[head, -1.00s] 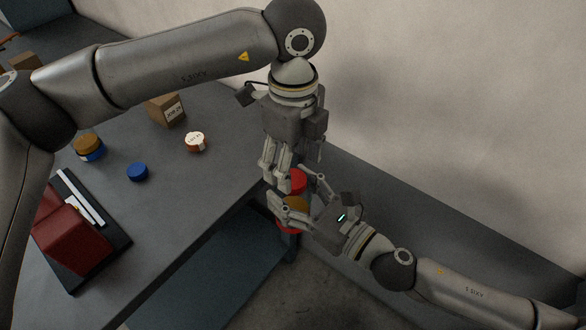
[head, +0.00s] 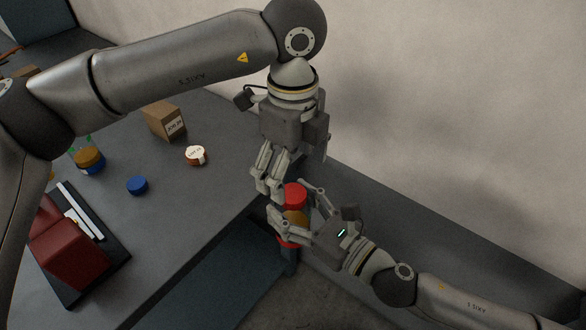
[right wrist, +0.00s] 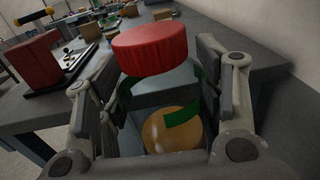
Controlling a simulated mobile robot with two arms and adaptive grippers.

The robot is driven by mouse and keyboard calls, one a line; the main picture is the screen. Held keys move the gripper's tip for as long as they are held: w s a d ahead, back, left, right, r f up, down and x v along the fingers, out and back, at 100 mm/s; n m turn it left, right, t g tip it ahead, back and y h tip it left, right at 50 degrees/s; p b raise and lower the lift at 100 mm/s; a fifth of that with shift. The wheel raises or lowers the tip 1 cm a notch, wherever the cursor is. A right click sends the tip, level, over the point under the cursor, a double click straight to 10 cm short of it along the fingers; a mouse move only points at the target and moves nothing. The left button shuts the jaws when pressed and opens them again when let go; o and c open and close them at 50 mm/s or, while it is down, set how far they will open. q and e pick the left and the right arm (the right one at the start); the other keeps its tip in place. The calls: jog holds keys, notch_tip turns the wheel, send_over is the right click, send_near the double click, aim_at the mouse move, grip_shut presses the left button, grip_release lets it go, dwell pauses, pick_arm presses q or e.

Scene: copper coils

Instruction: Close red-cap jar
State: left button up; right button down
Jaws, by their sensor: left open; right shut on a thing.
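The red cap (head: 294,192) sits at the top of the jar, and the right wrist view shows it (right wrist: 150,50) level across the upper end. The jar is clear, with a copper coil (right wrist: 172,130) inside, green marks and a red lower part (head: 284,241). My right gripper (head: 290,198) is shut on the jar, fingers on either side of it, beyond the table edge. My left gripper (head: 268,194) points down just left of the cap, open and empty. Whether the cap is screwed tight cannot be told.
The grey table (head: 190,225) holds a blue cap (head: 137,185), an uncapped blue-based jar (head: 90,161), a white-topped small container (head: 196,156), a cardboard box (head: 165,120) and a red block on a black tray (head: 66,248). The wall is close on the right.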

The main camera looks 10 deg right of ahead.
pick_arm(q)
notch_tip(320, 180, up, 11)
dwell(0.3)
dwell(0.5)
